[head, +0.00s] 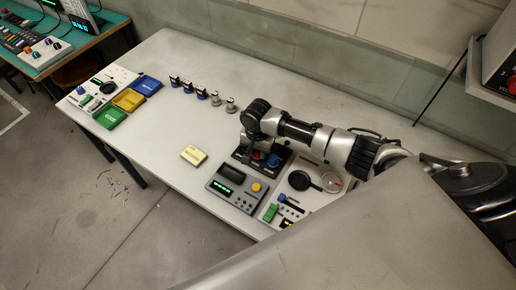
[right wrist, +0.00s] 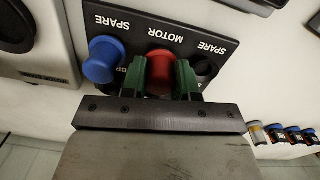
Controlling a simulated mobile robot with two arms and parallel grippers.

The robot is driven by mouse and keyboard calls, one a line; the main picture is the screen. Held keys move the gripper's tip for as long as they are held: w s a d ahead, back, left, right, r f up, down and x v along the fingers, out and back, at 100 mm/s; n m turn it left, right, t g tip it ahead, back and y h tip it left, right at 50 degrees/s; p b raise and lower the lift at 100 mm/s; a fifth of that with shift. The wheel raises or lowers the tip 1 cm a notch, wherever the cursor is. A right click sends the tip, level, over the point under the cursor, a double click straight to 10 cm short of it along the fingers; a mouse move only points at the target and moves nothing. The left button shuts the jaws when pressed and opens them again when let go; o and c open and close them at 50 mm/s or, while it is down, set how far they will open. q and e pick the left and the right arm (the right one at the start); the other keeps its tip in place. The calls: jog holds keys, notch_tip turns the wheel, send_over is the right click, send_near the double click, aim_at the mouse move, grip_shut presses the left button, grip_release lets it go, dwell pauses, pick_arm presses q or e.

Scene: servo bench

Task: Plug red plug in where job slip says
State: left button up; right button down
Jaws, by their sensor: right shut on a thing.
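The red plug (right wrist: 159,70) is between the two green fingers of my right gripper (right wrist: 160,80), which is shut on it. It is over the middle of a black socket panel (right wrist: 190,33), by the label MOTOR, between two SPARE labels. I cannot tell whether it is seated or just above the socket. A blue plug (right wrist: 104,62) stands left of it; a dark round socket (right wrist: 204,70) shows at the right. In the head view the panel (head: 243,155) is partly hidden by my right arm. A cream card-like piece (head: 193,154) may be the job slip; its text is unreadable. My left gripper is out of view.
A grey box with a green display and yellow knob (head: 257,187) stands close in front of the panel. Several plugs (head: 201,92) stand in a row at the back. The table's left middle is clear.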

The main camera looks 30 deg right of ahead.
dwell(0.6)
jog(key=c, duration=0.8)
grip_release()
jog(key=shift+f, duration=0.1)
jog(key=shift+r+p, duration=2.55)
jog(key=shift+p, duration=0.45)
jog(key=shift+r, duration=2)
